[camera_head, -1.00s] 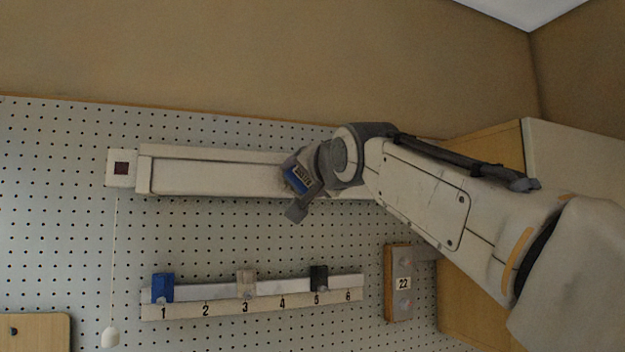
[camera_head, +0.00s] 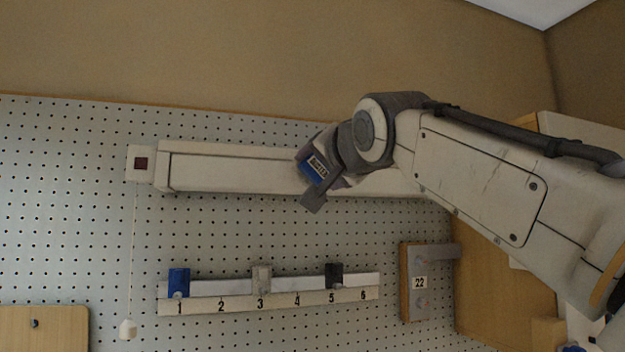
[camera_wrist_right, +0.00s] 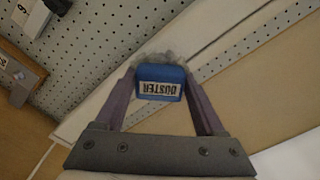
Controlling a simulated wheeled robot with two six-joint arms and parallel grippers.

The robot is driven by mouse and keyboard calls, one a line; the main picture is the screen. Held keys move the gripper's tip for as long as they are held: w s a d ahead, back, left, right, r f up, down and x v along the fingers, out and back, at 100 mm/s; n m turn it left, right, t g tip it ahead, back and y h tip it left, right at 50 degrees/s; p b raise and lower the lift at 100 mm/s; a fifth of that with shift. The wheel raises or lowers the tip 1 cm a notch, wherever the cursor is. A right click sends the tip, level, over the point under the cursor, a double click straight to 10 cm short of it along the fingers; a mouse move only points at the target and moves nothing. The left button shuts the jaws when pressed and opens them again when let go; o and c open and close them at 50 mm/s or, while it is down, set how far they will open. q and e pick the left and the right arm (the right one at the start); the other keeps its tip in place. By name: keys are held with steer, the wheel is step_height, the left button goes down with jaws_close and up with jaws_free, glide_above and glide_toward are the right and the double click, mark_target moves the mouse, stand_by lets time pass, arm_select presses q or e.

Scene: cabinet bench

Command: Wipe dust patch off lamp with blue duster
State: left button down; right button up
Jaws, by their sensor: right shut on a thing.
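The lamp (camera_head: 230,172) is a long white bar fixed across the upper pegboard. The blue duster (camera_head: 315,169), with a label reading DUSTER, is in my right gripper (camera_head: 312,182) in front of the lamp's right part. In the right wrist view the duster (camera_wrist_right: 160,84) sits between both fingers of the right gripper (camera_wrist_right: 160,92), with grey fluff at its far end close to the lamp (camera_wrist_right: 215,40). I cannot tell whether the fluff touches the lamp. No dust patch can be made out; my right arm hides the lamp's right end. My left gripper is not in view.
Below the lamp is a numbered rail (camera_head: 270,302) with a blue clip (camera_head: 179,282), a clear one (camera_head: 262,278) and a black one (camera_head: 334,275). A pull cord (camera_head: 128,328) hangs at left. A box marked 22 (camera_head: 419,283) and a wooden cabinet (camera_head: 490,300) stand at right.

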steer(key=shift+v, duration=0.85)
steer(key=shift+s, duration=0.1)
steer(key=shift+b+v, duration=0.8)
steer(key=shift+v, duration=0.65)
steer(key=shift+p+x, duration=1.25)
steer(key=shift+x, duration=2.3)
steer(key=shift+p+x, duration=0.45)
steer(key=shift+x, duration=0.45)
